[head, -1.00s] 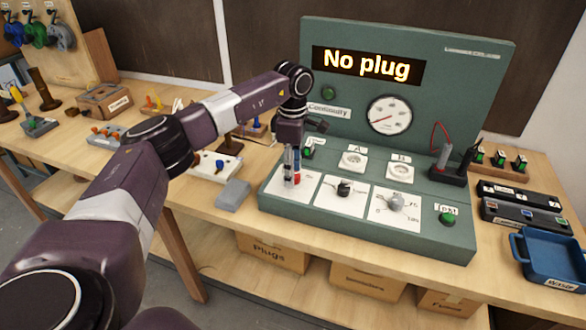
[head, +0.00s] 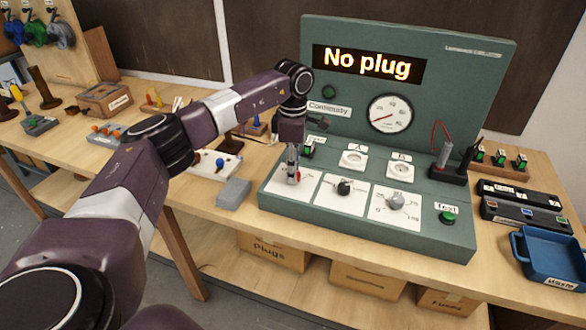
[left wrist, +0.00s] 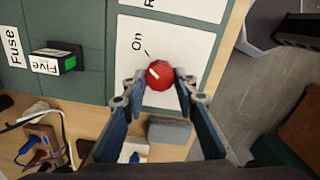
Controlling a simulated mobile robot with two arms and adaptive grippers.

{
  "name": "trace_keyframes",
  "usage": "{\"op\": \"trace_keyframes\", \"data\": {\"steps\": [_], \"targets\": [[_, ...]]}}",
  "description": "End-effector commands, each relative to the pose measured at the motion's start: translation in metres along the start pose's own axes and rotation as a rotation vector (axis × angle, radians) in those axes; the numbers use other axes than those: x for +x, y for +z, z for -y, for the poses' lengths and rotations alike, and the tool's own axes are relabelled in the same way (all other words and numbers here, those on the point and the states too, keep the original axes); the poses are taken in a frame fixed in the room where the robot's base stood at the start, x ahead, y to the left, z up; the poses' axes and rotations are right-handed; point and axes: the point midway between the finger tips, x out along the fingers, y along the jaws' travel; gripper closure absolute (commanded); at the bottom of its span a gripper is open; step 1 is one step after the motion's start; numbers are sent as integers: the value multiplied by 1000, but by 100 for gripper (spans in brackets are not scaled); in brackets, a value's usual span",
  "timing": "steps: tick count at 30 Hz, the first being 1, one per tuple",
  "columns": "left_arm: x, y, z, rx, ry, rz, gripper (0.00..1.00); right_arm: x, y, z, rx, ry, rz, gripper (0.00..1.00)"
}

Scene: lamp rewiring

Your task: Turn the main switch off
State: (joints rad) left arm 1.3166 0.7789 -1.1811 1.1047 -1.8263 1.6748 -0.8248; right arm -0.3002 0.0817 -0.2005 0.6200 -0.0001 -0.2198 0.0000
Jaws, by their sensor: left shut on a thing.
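The main switch is a red knob (left wrist: 160,75) on a white plate of the green test bench. In the left wrist view a white mark shows on its upper left, on the side of a black tick and the word "On". My left gripper (left wrist: 159,84) has one blue-padded finger on each side of the knob and is shut on it. In the head view my left gripper (head: 293,165) reaches down over the bench's left plate (head: 290,188), and only a little red shows at its tips. My right gripper is out of view.
The green bench (head: 465,225) has a display reading "No plug" (head: 367,65), a dial gauge (head: 390,113), a black knob (head: 344,187), a grey knob (head: 396,200) and a green button (head: 447,218). A grey block (head: 233,193) lies left of it, a blue tray (head: 550,258) right.

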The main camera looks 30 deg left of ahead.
Motion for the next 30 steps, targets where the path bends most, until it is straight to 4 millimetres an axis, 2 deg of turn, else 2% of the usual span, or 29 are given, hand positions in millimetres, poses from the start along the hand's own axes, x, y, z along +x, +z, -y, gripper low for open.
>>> {"op": "trace_keyframes", "data": {"steps": [30], "targets": [[-4, 2, 0, -939, 5, 8, 98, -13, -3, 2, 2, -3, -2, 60]]}}
